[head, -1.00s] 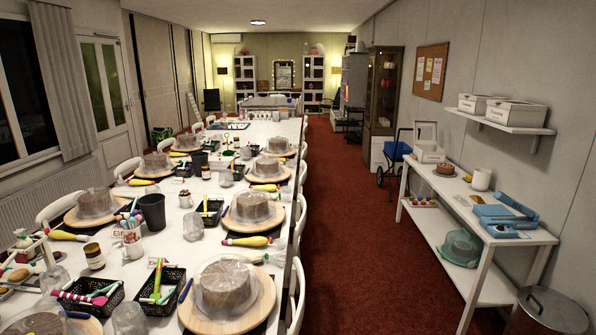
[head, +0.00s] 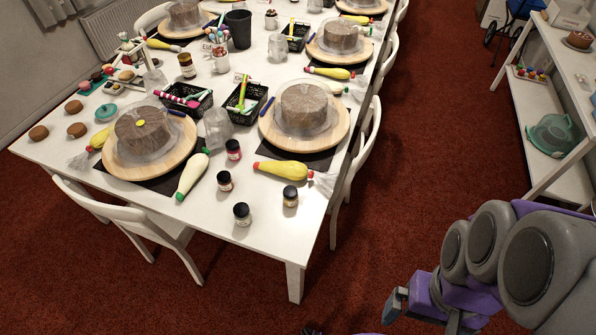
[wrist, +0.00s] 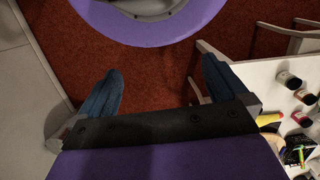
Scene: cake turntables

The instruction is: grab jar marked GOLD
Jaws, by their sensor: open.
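Several small jars stand near the close corner of the white table in the head view. One has a dark lid and a gold-brown body (head: 290,197); its label is too small to read, but its colour fits GOLD. My gripper (wrist: 162,80) is open and empty over the red carpet in the wrist view. In the head view it is low at the right (head: 422,302), clear of the table. Jars show at the wrist view's right edge (wrist: 289,80).
The white table (head: 262,243) also holds covered cakes on wooden turntables (head: 336,128) and a yellow piping bag (head: 283,171) close behind the gold-brown jar. White chairs (head: 362,150) line its sides. A white shelf unit (head: 545,100) stands at right. Carpet lies open between.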

